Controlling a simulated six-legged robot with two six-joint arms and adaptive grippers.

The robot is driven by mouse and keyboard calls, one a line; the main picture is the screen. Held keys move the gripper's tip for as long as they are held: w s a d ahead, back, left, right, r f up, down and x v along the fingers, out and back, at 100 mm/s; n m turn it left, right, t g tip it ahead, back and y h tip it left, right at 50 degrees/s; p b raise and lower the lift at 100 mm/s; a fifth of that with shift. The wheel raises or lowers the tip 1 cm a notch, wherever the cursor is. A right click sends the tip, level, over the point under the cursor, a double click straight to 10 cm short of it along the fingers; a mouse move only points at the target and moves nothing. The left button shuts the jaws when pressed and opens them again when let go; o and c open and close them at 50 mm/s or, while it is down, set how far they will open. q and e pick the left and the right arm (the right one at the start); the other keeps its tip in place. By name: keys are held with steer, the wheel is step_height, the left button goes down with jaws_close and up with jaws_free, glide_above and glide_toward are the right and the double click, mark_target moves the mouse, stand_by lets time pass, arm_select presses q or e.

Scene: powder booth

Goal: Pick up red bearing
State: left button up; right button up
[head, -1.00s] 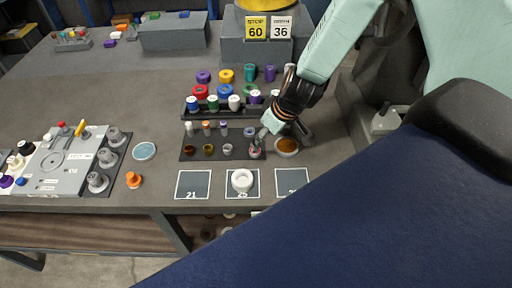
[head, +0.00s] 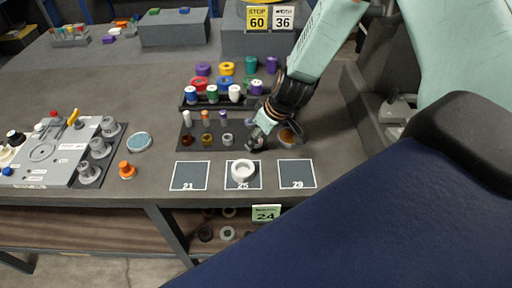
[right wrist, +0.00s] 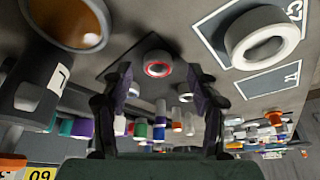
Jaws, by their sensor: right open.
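The red bearing (right wrist: 158,65), a small pale ring with a red inner rim, lies on the dark mat and shows in the right wrist view between and beyond my fingertips. In the head view it is mostly hidden by my right gripper. My right gripper (right wrist: 160,88) is open and empty. In the head view my right gripper (head: 262,130) reaches down over the right end of the mat, close to the bearing; whether it touches the bearing cannot be told. My left gripper is not in view.
A bowl with amber contents (head: 290,137) stands right of the gripper. A white ring (head: 243,171) sits on the square marked 25. Several small parts stand on the mat (head: 183,151), with a rack of capped bottles (head: 213,95) behind. Square 21 (head: 191,175) is empty.

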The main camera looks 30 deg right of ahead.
steer(key=shift+w+f+b, duration=0.2)
steer(key=shift+f+b, duration=0.1)
steer(key=shift+f, duration=0.3)
steer(key=shift+w+d+f, duration=0.15)
steer(key=shift+w+f, duration=0.05)
steer(key=shift+r, duration=0.1)
steer(key=shift+s+a+r, duration=0.1)
steer(key=shift+a+r, duration=0.05)
steer(key=shift+a, duration=0.05)
steer(key=c, duration=0.3)
steer(key=shift+d, duration=0.15)
steer(key=c, duration=0.5)
jaws_close()
